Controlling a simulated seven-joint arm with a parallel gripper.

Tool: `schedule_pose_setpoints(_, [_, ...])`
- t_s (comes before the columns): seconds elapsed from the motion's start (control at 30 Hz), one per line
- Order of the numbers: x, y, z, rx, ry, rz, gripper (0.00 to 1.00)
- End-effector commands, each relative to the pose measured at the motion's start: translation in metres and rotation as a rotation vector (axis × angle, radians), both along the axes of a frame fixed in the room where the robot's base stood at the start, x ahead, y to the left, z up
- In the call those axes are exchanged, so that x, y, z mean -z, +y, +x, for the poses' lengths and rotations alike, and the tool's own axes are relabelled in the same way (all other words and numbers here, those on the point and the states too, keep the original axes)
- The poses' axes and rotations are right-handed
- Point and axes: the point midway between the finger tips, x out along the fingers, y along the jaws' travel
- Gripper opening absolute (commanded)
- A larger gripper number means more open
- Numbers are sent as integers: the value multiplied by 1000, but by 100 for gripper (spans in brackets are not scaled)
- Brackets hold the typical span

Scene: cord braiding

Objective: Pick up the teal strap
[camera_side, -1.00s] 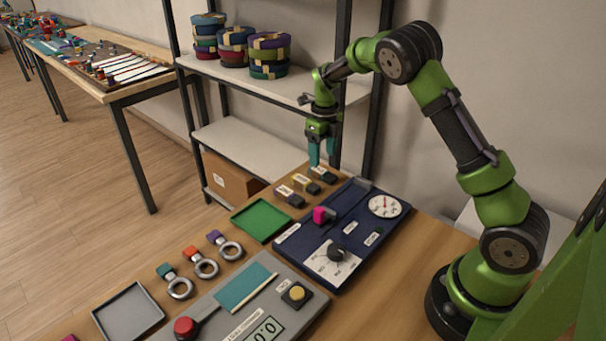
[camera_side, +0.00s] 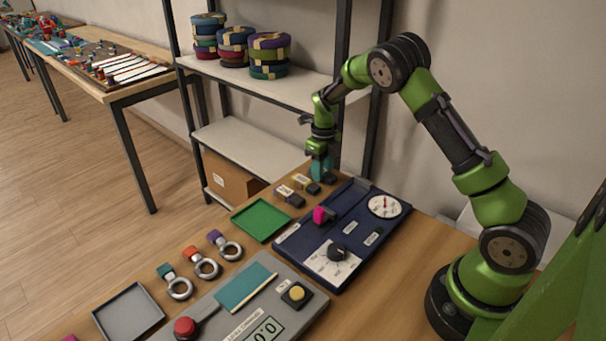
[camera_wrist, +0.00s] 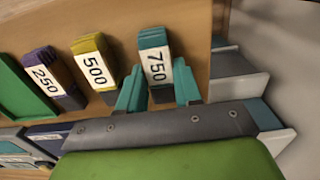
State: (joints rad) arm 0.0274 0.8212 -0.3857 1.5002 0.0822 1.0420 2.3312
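The teal strap (camera_wrist: 152,38) is a small folded bundle with a white band marked 750 and a dark end. It lies on the table at the end of a row of three in the wrist view. My gripper (camera_wrist: 158,72) has its two teal fingers apart, one on each side of the bundle, with small gaps showing. In the side view my gripper (camera_side: 320,175) is low over the far end of the row and hides most of the teal strap; its dark end (camera_side: 328,179) shows.
The yellow strap (camera_wrist: 90,47), marked 500, and the purple strap (camera_wrist: 48,72), marked 250, lie beside it. A green tray (camera_side: 262,221) and a dark blue panel (camera_side: 290,245) with a dial and gauge are close by. A shelf (camera_side: 240,150) stands behind.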

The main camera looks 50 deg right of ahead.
Motion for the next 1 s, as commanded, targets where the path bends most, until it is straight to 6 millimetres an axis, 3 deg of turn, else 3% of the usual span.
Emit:
schedule_pose_setpoints(0.03, [0, 0, 0, 0, 0, 0, 22])
schedule_pose_setpoints(0.17, [0, 0, 0, 0, 0, 0, 3])
schedule_pose_setpoints(0.53, [-6, 0, 1, -1, -2, -1, 2])
schedule_pose_setpoints(0.77, [-37, 0, 1, -1, -6, -2, 2])
schedule_pose_setpoints(1.0, [-41, 15, -46, -1, -1, 2, 2])
